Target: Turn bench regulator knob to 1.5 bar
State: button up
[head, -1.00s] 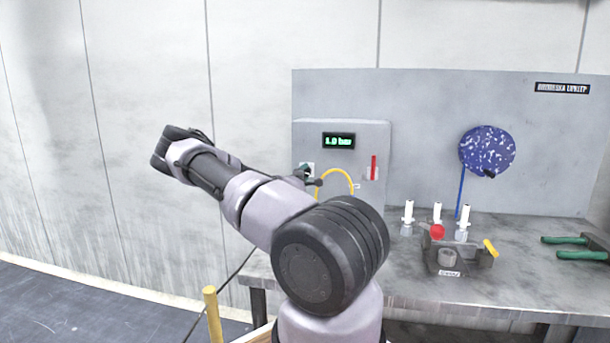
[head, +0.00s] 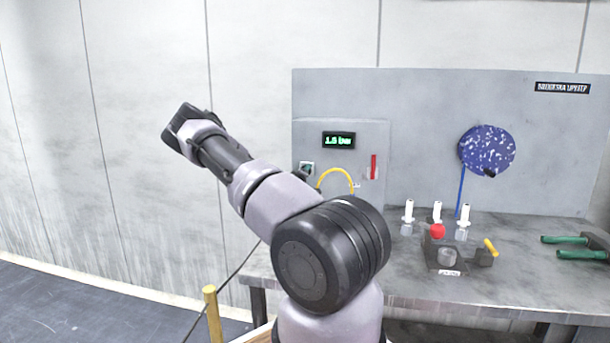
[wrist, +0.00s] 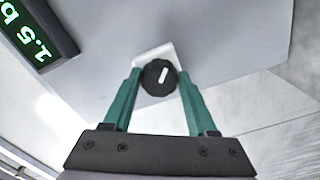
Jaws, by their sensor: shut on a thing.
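The regulator knob (wrist: 155,83) is round and black with a white pointer mark, on a white square plate (wrist: 152,53) in the wrist view. The green fingers of my gripper (wrist: 160,76) are on both sides of the knob and shut on it. In the head view the knob (head: 305,170) is small, on the grey panel (head: 355,128) left of a yellow hose, and the grip is hard to make out. The lit green display (head: 339,140) above reads 1.5 bar; part of it shows in the wrist view (wrist: 35,30), reading 1.5.
A red lever (head: 373,166) and the yellow hose (head: 336,171) are on the panel near the knob. The bench (head: 400,283) holds white-topped bottles (head: 437,210), a grey fixture (head: 446,258) and green-handled tools (head: 580,254). A yellow post (head: 213,315) stands at the lower left.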

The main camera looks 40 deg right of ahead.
jog(key=o, duration=1.4)
jog(key=shift+d, duration=0.1)
jog(key=shift+c, duration=0.2)
jog(key=v, duration=0.7)
jog(key=shift+s+a, duration=0.2)
jog(key=shift+a, duration=0.05)
